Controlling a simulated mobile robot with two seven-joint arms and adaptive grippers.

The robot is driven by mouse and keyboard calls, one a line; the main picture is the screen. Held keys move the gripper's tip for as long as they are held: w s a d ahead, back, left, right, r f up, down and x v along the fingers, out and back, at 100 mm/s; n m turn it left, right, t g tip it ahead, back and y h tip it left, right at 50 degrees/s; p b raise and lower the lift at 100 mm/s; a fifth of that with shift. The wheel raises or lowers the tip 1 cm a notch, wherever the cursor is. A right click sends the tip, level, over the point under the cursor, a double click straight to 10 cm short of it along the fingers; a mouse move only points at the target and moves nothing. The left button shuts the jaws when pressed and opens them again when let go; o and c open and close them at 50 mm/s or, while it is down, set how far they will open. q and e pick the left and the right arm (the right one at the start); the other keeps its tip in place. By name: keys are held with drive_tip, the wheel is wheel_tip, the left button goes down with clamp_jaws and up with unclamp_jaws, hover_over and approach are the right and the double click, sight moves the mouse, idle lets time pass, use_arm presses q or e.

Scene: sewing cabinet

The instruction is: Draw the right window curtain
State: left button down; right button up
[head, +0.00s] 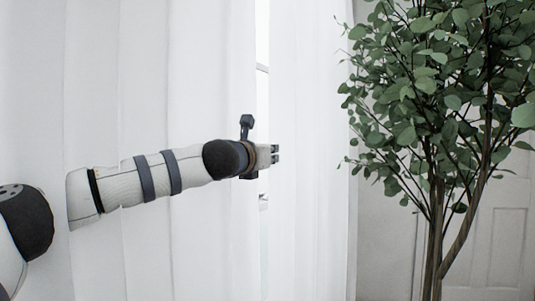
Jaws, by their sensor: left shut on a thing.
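White curtains hang from top to bottom of the head view. The right curtain (313,80) is on the right of a narrow bright gap, and the left curtain (150,70) fills the left side. My left arm reaches in from the left in front of the left curtain. My left gripper (276,153) is at the left edge of the right curtain, shut on its fabric. The arm's wrist hides part of the gap and the fingers are small in the picture. My right gripper is not in view.
A leafy potted-style tree (432,100) stands right of the right curtain, its leaves close to the curtain's outer edge. A pale panelled door (500,235) is behind it. A narrow gap (262,95) between the curtains shows part of the window frame.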

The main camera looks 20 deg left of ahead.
sight(267, 113)
use_arm(q)
drive_tip(key=shift+s+f, duration=0.1)
drive_tip(key=shift+f, duration=0.05)
idle(0.3)
drive_tip(key=c, duration=1.8)
unclamp_jaws()
drive_tip(key=shift+s, duration=0.1)
drive_tip(key=shift+o, duration=0.7)
drive_tip(key=shift+s+a, duration=0.1)
drive_tip(key=shift+s, duration=0.1)
drive_tip(key=shift+w+r, duration=0.1)
drive_tip(key=shift+r, duration=0.1)
wheel_tip(267, 113, up, 10)
drive_tip(key=shift+f, duration=0.1)
